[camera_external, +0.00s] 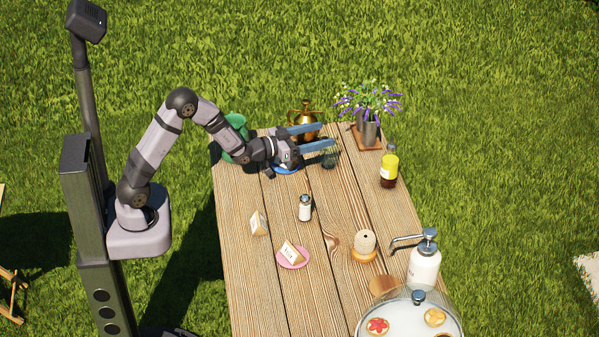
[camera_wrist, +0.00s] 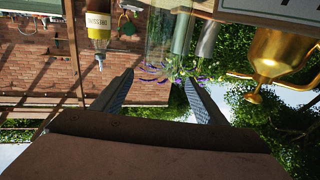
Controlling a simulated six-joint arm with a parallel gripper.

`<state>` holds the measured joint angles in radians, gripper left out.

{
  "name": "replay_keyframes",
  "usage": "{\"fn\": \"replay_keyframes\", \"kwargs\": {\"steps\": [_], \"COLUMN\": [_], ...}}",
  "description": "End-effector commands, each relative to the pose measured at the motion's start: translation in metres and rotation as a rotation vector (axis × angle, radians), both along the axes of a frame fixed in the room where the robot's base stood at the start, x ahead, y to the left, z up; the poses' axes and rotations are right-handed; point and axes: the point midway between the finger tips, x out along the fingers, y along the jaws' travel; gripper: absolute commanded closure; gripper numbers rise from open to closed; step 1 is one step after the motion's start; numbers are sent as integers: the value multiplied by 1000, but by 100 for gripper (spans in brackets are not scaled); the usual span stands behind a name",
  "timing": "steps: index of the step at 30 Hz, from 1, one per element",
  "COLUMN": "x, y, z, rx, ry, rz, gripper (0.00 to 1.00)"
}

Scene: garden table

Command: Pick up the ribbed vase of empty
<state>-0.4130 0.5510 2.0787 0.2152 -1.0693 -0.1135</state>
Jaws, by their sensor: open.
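A clear glass vessel (camera_external: 329,159), which seems to be the ribbed vase, stands on the far part of the table just below my gripper's fingertips in the external view. It looks empty; its ribbing is hard to make out there. In the wrist view, which looks upside down, the clear glass (camera_wrist: 158,35) shows at the top, ahead of the gap between the fingers. My gripper (camera_external: 329,135) is open, with its two blue fingers reaching right over the table. The fingers also show apart in the wrist view (camera_wrist: 158,76), with nothing held between them.
A brass pot (camera_external: 303,116) stands behind my fingers. A purple flower pot (camera_external: 368,130) and a yellow-labelled bottle (camera_external: 388,168) stand to the right. A green vessel (camera_external: 235,133) is behind my wrist. A blue plate (camera_external: 287,170) lies below it. A shaker (camera_external: 305,208) stands nearer.

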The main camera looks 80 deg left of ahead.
Motion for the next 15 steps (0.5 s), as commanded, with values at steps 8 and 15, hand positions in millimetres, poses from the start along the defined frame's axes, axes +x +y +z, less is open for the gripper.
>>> {"fn": "replay_keyframes", "kwargs": {"steps": [8, 15], "x": [0, 12], "y": [-1, 2], "z": [-21, -20], "rx": [1, 1], "ry": [-1, -1], "rz": [-1, -1], "gripper": [34, 34]}}
